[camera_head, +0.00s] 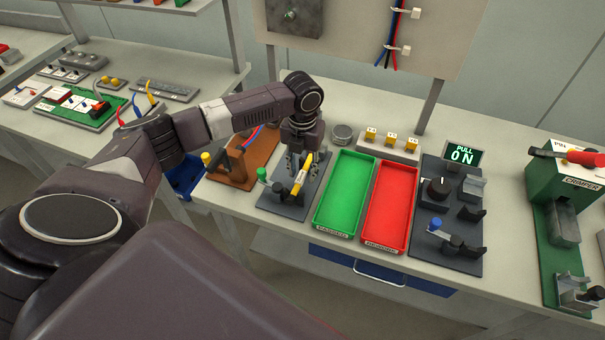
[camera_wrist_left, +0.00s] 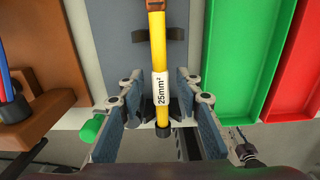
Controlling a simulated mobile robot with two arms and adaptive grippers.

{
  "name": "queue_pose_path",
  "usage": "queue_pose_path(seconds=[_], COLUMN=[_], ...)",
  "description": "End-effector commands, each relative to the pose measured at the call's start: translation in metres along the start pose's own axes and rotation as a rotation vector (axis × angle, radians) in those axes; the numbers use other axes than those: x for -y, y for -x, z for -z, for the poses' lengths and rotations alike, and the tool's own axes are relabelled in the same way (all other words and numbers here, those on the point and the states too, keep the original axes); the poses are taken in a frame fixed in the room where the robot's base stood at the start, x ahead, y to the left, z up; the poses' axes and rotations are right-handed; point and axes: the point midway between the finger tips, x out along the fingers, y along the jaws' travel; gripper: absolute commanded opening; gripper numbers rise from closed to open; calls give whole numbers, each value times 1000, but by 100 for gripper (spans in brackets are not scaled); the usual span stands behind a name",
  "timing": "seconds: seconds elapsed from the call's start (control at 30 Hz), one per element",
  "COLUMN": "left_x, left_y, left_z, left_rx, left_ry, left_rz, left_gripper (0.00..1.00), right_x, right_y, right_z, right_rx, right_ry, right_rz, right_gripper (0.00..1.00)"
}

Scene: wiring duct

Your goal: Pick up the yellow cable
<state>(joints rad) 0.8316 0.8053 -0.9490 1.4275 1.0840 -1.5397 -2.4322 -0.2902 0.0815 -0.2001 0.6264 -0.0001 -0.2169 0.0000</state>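The yellow cable (camera_wrist_left: 158,50) has a white label reading 25mm² and a black lower end in the left wrist view. It also shows in the head view (camera_head: 301,174), over the dark grey plate (camera_head: 285,205). My left gripper (camera_head: 297,172) points down at this plate. In the left wrist view its two blue-padded fingers (camera_wrist_left: 158,128) stand apart on either side of the cable's lower part, with gaps to both sides. The cable's upper end runs out of the wrist view. My right gripper is in neither view.
Right of the plate lie a green tray (camera_head: 345,190) and a red tray (camera_head: 392,205). A brown wooden stand (camera_head: 240,160) is on the left. A green knob (camera_wrist_left: 92,128) sits close to the left finger. A dark device (camera_head: 450,215) stands right of the trays.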

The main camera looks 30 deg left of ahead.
Motion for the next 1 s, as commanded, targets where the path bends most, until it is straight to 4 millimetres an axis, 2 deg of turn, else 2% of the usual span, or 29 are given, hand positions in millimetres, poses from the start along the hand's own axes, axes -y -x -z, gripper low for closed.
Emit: queue_pose_path(seconds=[0.03, 0.27, 0.73, 0.87, 1.0], left_x=[0, 0, 0, 0, 0], left_y=[0, 0, 8, 22, 51], left_z=[0, 0, -1, -2, -2], left_rx=[0, 0, 3, 6, 8], left_ry=[0, 0, 0, 0, 0], left_rz=[0, 0, 2, 1, 2], left_gripper=[24, 0, 0, 0, 0], right_x=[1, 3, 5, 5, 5], right_y=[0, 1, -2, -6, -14], right_z=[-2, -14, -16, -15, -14], right_rx=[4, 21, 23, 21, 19], right_ry=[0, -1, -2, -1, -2], right_rz=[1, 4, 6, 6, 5], right_gripper=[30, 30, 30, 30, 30])
